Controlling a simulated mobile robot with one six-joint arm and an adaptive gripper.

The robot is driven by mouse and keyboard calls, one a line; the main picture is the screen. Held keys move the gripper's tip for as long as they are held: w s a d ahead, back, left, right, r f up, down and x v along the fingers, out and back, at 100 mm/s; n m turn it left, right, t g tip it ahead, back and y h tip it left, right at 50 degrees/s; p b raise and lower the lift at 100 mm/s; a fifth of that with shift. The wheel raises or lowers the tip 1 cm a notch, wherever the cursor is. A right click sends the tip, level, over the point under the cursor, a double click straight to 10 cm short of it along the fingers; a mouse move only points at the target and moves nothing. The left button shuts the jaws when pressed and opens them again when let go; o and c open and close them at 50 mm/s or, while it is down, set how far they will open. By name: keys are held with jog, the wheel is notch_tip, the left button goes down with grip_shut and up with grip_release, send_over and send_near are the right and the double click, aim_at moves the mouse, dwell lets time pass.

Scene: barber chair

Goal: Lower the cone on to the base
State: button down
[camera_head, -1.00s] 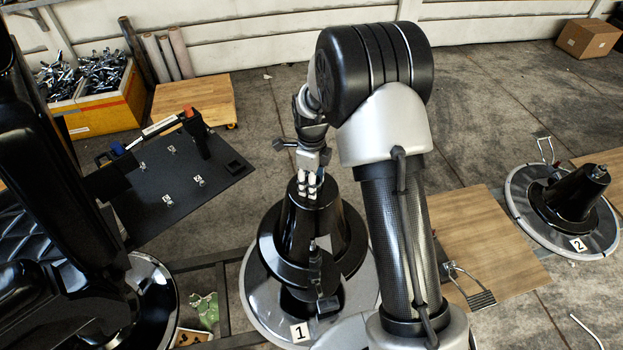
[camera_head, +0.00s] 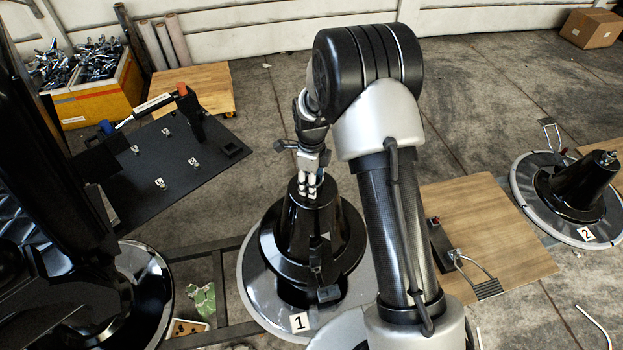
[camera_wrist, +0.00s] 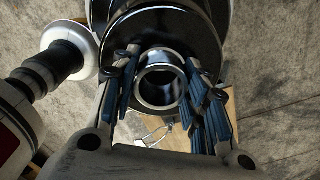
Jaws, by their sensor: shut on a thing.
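The black cone (camera_head: 297,235) stands upright over the round silver base (camera_head: 254,285) with tag 1, at the middle of the head view. My gripper (camera_head: 311,190) is shut on the cone's narrow top from above. In the wrist view the blue-padded fingers of my gripper (camera_wrist: 162,85) lie on both sides of the cone's bright top ring (camera_wrist: 142,85). The cone's wide lower flange covers the middle of the base. I cannot tell whether the cone rests on the base or hangs slightly above it.
A second cone and base (camera_head: 585,190) with tag 2 stand at right. A wooden board (camera_head: 490,225) with a pedal lies between. The black chair (camera_head: 45,230) fills the left. Behind it are a dark plate (camera_head: 180,165) and a yellow bin (camera_head: 105,100).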

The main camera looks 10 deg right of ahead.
jog(key=shift+f+b, duration=8.1)
jog(key=shift+f, duration=3.85)
jog(key=shift+f+b, duration=0.55)
jog(key=shift+f, duration=0.95)
jog(key=c, duration=0.9)
grip_release()
jog(key=shift+o, duration=0.2)
jog(key=shift+r+p, duration=2.9)
jog(key=shift+r, duration=1.6)
